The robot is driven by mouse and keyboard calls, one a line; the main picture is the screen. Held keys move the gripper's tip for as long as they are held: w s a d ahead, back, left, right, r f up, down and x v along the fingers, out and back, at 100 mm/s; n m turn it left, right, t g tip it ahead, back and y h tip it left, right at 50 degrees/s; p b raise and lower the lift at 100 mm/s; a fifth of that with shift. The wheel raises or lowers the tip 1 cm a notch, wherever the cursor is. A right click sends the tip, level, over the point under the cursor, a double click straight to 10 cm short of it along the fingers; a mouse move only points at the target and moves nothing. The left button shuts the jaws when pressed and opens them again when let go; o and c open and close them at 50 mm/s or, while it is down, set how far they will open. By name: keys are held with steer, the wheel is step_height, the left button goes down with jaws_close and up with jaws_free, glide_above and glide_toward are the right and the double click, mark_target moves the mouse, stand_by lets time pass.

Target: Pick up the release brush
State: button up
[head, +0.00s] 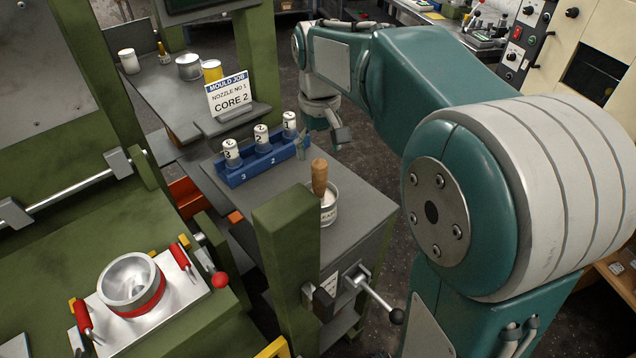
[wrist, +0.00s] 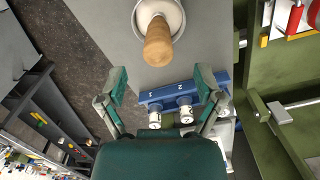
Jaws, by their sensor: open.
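The release brush (head: 319,178) stands in a light-coloured pot (head: 329,205) near the front edge of the grey bench top, with its wooden handle pointing up. In the wrist view the brush handle (wrist: 158,42) is seen end-on, leaning out of the pot (wrist: 138,14); its bristles are hidden inside. My gripper (head: 322,141) is open and empty, behind and above the brush in the head view. In the wrist view its two spread fingers (wrist: 160,80) point toward the handle, which is beyond the tips and not between them.
A blue rack (head: 263,167) with 3 white-capped vials stands close to my gripper and the pot. A "CORE 2" sign (head: 228,95), tins and a yellow container (head: 212,70) are farther back. A green post (head: 285,250) rises in front of the pot.

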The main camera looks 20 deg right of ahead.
mark_target(319, 175)
step_height(319, 175, down, 7)
steer(key=shift+w+f, duration=0.1)
steer(key=shift+w, duration=0.05)
stand_by(0.4)
jaws_close()
